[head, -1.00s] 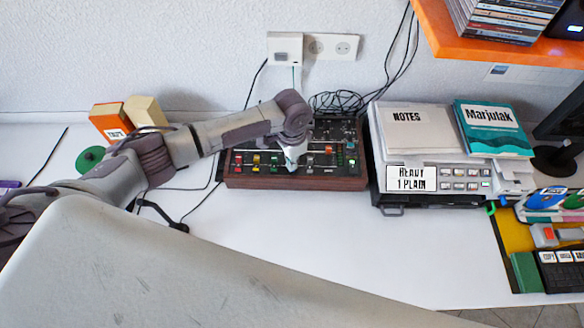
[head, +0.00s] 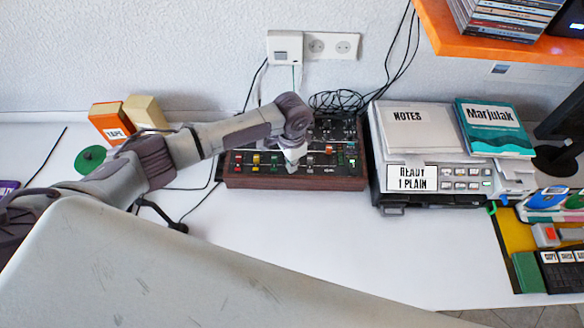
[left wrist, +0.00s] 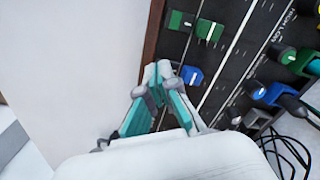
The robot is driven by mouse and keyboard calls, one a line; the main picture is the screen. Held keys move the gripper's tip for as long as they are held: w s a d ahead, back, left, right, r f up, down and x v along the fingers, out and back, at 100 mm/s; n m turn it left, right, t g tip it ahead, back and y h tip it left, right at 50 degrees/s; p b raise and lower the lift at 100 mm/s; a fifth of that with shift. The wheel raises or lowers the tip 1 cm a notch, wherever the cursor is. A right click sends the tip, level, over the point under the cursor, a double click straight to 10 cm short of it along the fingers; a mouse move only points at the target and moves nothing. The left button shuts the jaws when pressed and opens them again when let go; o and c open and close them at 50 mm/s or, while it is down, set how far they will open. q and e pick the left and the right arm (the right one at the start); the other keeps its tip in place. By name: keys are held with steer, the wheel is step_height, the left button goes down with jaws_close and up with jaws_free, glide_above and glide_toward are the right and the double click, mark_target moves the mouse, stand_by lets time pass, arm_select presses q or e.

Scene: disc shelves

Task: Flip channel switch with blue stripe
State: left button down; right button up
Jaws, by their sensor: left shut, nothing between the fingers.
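The mixer (head: 300,183), a dark panel with wooden sides, stands against the back of the desk, with coloured switches along its front. My left gripper (head: 293,163) is over the middle of its front row and partly hides it. In the left wrist view my left gripper (left wrist: 163,70) is shut and empty, its teal fingertips together near the panel's wooden edge. A blue switch cap (left wrist: 192,75) sits just right of the fingertips; I cannot tell whether they touch. Green switch caps (left wrist: 210,30) sit farther along the row. My right gripper is not in view.
A printer-like machine (head: 440,180) carrying a notes box and a teal book stands right of the mixer. Orange and tan boxes (head: 112,121) stand at the left. Black cables (head: 338,101) lie behind the mixer.

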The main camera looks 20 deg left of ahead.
arm_select(q)
steer(key=shift+s+f+b, duration=0.1)
steer(key=shift+f+b, duration=0.2)
steer(key=shift+f, duration=0.35)
steer(key=shift+r, duration=0.1)
steer(key=shift+r+p, duration=0.85)
steer(key=shift+p, duration=0.25)
step_height(320, 180, up, 5)
steer(key=p, duration=0.5)
steer(key=shift+r+p, duration=0.1)
steer(key=shift+p, duration=0.25)
